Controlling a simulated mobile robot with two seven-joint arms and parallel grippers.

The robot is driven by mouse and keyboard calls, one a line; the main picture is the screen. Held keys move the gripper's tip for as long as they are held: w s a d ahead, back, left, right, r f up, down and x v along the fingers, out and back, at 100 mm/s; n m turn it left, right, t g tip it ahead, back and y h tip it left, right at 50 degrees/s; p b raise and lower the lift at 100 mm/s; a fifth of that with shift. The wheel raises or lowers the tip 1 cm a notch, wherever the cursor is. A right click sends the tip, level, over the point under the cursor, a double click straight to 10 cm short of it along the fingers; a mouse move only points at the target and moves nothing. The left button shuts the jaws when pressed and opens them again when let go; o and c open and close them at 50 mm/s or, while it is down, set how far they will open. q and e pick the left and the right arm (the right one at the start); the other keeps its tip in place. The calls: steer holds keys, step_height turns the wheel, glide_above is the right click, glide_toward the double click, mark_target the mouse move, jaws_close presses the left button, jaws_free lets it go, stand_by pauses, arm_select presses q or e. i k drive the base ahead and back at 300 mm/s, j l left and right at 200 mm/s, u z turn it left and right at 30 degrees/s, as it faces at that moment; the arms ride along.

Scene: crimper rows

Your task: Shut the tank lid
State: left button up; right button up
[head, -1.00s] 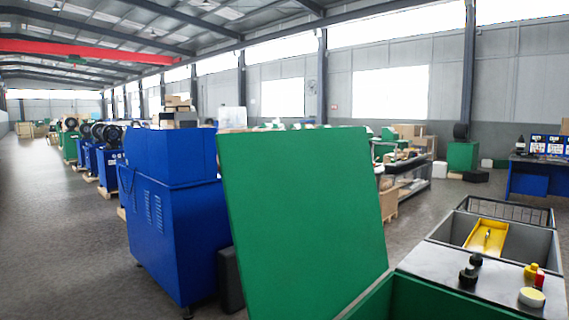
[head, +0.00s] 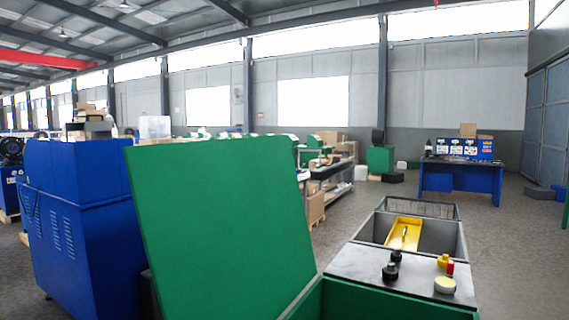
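The tank lid (head: 225,225) is a large flat green panel in the head view. It stands open, raised steeply and leaning a little back to the left. The green tank (head: 375,302) is at the bottom of the picture, to the right of the lid. Only its upper rim and part of a wall show; the rest is cut off by the frame. Neither of my grippers shows in this view.
A grey top (head: 370,268) beside the tank bears black knobs (head: 391,270), a yellow-and-red item and a round cream-coloured item (head: 445,285). Behind it is an open bin with a yellow tray (head: 402,232). A blue machine (head: 80,220) stands left of the lid. Floor is open at right.

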mark_target(223, 223)
steer(key=i+j+z, duration=0.1)
steer(key=j+z, duration=0.35)
steer(key=i+j+z, duration=0.1)
steer(key=j+z, duration=0.8)
steer(key=j, duration=0.25)
steer(key=j+z, duration=0.1)
steer(key=j, duration=0.35)
steer(key=k+j+z, duration=0.1)
steer(key=j, duration=0.35)
steer(key=k+j, duration=0.1)
steer(key=j, duration=0.75)
steer(key=k+j, duration=0.15)
steer(key=j, duration=0.75)
steer(key=k+z, duration=0.05)
